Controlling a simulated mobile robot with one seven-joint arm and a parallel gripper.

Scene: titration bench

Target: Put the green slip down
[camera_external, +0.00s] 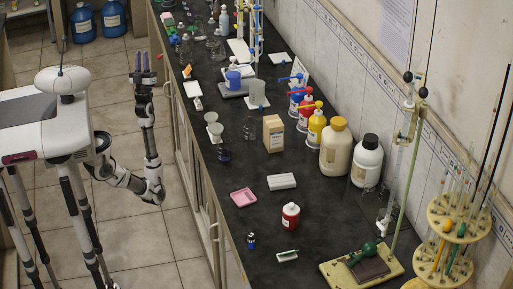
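My gripper (142,62) is raised over the floor aisle, left of the bench's front edge. I cannot make out a green slip for certain anywhere. Small green items (168,19) stand at the bench's far end, too small to identify.
Large bottles (335,147) line the wall side. A burette stand (362,268) and a round tube rack (459,215) are at the near right.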

